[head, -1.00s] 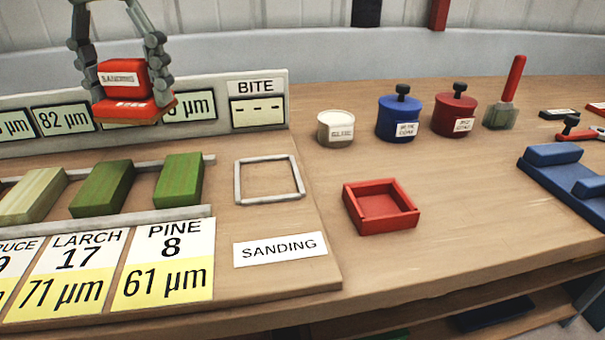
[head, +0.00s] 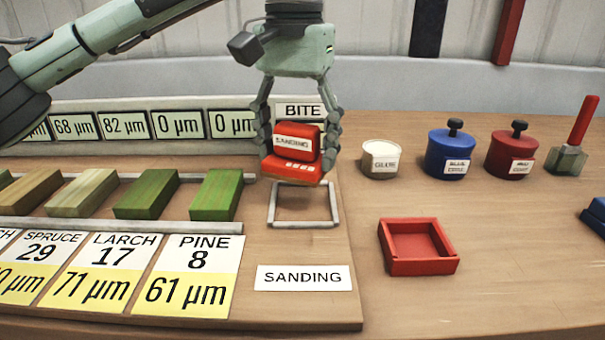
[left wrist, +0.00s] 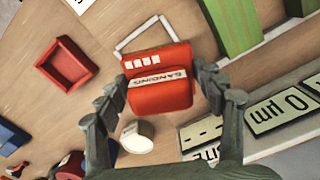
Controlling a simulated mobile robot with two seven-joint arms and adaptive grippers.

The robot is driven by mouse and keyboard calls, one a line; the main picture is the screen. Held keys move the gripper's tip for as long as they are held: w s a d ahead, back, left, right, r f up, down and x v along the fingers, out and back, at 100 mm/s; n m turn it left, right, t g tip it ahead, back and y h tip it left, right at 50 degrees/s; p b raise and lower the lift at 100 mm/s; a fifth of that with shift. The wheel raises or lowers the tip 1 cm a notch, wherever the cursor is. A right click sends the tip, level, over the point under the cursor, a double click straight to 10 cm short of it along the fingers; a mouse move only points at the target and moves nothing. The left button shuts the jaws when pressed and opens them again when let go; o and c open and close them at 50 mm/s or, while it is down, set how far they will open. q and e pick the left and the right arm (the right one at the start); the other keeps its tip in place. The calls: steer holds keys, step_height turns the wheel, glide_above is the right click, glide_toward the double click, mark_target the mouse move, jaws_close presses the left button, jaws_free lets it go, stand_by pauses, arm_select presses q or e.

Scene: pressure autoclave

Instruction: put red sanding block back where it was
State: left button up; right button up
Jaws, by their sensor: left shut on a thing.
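My left gripper (head: 298,138) is shut on the red sanding block (head: 298,165), which carries a white SANDING label. It holds the block in the air, over the back part of the light square frame (head: 303,222) on the board. In the left wrist view the block (left wrist: 160,95) sits between the two fingers, and the frame (left wrist: 137,38) shows partly behind it. The SANDING sign (head: 304,278) lies in front of the frame. A red open tray (head: 418,246) stands to the right of the board. My right gripper is not in view.
Green wood blocks (head: 216,196) lie in a row left of the frame. The display panel with the BITE screen (head: 205,124) stands behind. A white glue pot (head: 381,160), a blue pot (head: 449,155) and a red pot (head: 511,156) stand to the right. The frame's inside looks empty.

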mark_target(302, 178)
arm_select(q)
steer(key=shift+d+f, duration=0.25)
steer(key=shift+d, duration=0.1)
steer(key=shift+d+f, duration=0.1)
steer(key=shift+f, duration=0.1)
step_height(302, 178, down, 3)
steer(key=shift+f, duration=0.35)
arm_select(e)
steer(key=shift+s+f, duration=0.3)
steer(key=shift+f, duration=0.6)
arm_select(q)
steer(key=shift+f, duration=0.15)
